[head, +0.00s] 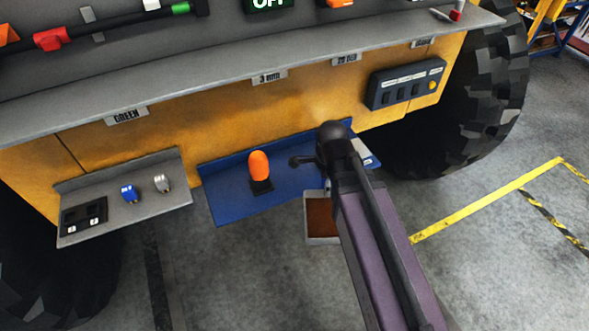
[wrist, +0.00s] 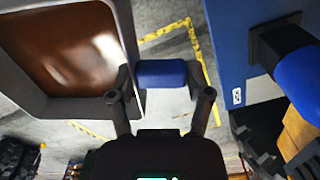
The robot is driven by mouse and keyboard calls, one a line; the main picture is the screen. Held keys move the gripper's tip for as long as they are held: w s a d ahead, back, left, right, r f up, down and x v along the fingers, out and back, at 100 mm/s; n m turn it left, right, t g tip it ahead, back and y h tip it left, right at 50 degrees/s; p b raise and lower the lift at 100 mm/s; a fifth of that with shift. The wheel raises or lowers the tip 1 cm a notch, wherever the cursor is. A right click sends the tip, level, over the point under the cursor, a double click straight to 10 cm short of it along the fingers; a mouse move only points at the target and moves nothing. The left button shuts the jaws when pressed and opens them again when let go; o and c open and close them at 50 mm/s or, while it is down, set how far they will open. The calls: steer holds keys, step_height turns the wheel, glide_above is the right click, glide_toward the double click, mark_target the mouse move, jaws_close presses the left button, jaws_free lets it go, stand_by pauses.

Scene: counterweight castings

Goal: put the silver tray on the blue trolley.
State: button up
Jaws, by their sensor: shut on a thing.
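The silver tray, a grey-rimmed box with a brown inside, shows in the head view (head: 322,239), partly behind my arm. In the wrist view its rim (wrist: 128,28) fills the upper left. My gripper (wrist: 163,94) is shut on a blue block (wrist: 162,73) beside the tray's wall, which looks like its handle. In the head view my fingers are mostly hidden by my arm. A blue flat platform (head: 225,204), perhaps the blue trolley, lies behind the tray against the yellow machine. I cannot tell whether the tray touches it.
An orange knob on a black base (head: 259,169) stands on the blue platform. A grey shelf (head: 135,204) with small switches is at the left. A black control box (head: 405,83) is on the yellow body. Large tyres flank it. Clear floor with yellow lines (head: 490,200) lies right.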

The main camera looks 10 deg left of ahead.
glide_toward(296, 154)
steer(key=s+r, duration=0.1)
steer(key=s, duration=0.2)
steer(key=shift+s+d+f+b, duration=0.2)
steer(key=shift+f+b, duration=0.2)
steer(key=shift+s+d+f+b, duration=0.2)
steer(key=shift+f+b, duration=0.95)
step_height(296, 154, down, 4)
steer(key=b, duration=0.3)
steer(key=shift+r+b, duration=0.25)
steer(key=shift+b, duration=0.05)
steer(key=shift+w+a+f, duration=0.1)
steer(key=shift+w+f, duration=0.05)
steer(key=shift+f, duration=0.05)
